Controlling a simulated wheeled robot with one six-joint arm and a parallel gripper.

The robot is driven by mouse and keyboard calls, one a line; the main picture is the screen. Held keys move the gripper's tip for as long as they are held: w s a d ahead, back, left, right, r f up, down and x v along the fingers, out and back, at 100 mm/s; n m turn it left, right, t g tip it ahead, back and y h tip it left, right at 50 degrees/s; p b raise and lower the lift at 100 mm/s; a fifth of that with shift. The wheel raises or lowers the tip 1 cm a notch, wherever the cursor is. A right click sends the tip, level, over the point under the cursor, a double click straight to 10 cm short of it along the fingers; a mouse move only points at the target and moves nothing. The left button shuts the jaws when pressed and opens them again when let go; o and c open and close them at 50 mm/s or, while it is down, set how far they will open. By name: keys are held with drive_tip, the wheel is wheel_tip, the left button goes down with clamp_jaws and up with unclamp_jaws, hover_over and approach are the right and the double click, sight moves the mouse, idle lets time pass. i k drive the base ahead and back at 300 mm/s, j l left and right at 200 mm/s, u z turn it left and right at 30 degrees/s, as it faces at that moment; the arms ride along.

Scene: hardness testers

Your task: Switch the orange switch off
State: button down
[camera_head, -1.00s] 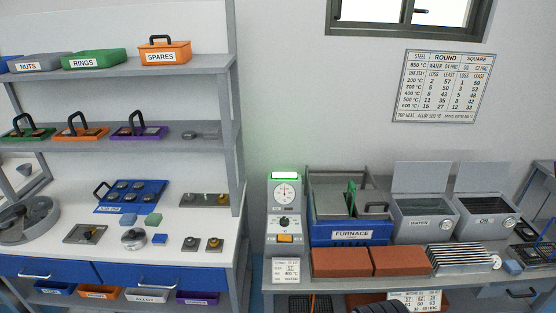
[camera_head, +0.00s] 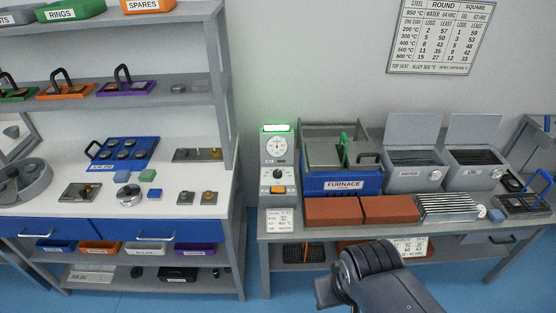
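The orange switch (camera_head: 278,189) sits low on the front of a grey control unit (camera_head: 279,155) at the left end of the right-hand bench. The unit has a round dial, a black knob above the switch and a lit green lamp on top. The switch is too small to tell its position. A dark part of my arm shows at the bottom, in front of the bench and apart from the switch. My gripper's fingers cannot be made out.
A blue furnace box (camera_head: 342,184) stands right of the unit, with red bricks (camera_head: 333,211) in front. Two grey quench tanks (camera_head: 415,178) and a finned rack (camera_head: 449,207) stand further right. A shelved workbench (camera_head: 120,222) is at the left. Blue floor (camera_head: 215,297) lies in front.

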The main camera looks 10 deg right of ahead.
sight(273, 189)
drive_tip(key=i+l+z, duration=0.1)
drive_tip(key=i, duration=1.05)
